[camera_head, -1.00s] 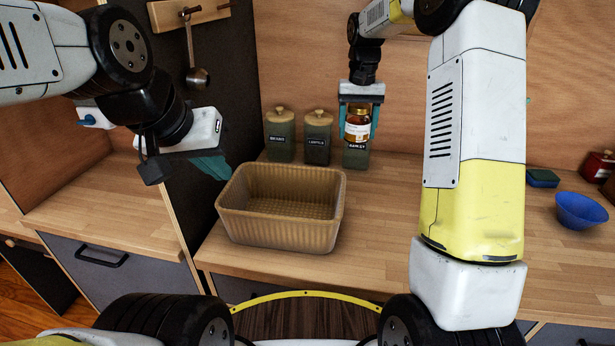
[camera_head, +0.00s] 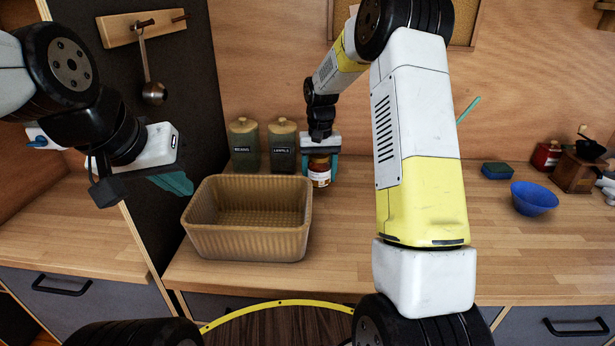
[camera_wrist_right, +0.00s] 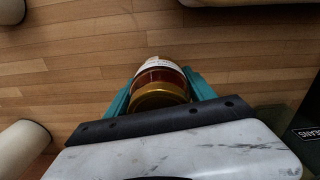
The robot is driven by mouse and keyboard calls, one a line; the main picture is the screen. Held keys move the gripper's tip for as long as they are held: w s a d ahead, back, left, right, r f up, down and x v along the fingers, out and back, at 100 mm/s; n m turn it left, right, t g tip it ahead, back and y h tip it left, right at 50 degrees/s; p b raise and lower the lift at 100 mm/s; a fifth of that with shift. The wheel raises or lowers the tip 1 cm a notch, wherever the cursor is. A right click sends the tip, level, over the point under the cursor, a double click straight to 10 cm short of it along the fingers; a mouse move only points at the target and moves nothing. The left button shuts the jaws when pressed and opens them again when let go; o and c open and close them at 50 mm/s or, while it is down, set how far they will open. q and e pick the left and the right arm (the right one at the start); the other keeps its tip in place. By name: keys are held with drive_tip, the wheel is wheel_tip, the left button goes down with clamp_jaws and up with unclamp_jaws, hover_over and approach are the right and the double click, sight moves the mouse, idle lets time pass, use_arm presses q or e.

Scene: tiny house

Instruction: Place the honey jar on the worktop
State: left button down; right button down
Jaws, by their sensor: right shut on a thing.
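The honey jar (camera_head: 320,174), amber with a pale label and a gold lid, is between the teal fingers of my right gripper (camera_head: 320,168). The gripper is shut on it. In the right wrist view the jar (camera_wrist_right: 160,80) sits upright between both fingers, seen from its lid. It is low over the wooden worktop (camera_head: 345,235), just right of the ribbed tan basket; I cannot tell whether its base touches the wood. My left gripper (camera_head: 172,183) is off to the left, above the basket's left side, apart from the jar; its jaw opening is not clear.
The ribbed basket (camera_head: 250,245) stands close left of the jar. Two green canisters (camera_head: 245,148) (camera_head: 283,148) stand behind it. A blue bowl (camera_head: 533,200), a blue sponge (camera_head: 497,170) and a grinder (camera_head: 577,172) are at right. Bare worktop lies in front of the jar.

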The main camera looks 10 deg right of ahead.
drive_tip(key=shift+f, duration=1.9)
drive_tip(key=shift+f, duration=0.1)
drive_tip(key=shift+c, duration=1.8)
unclamp_jaws()
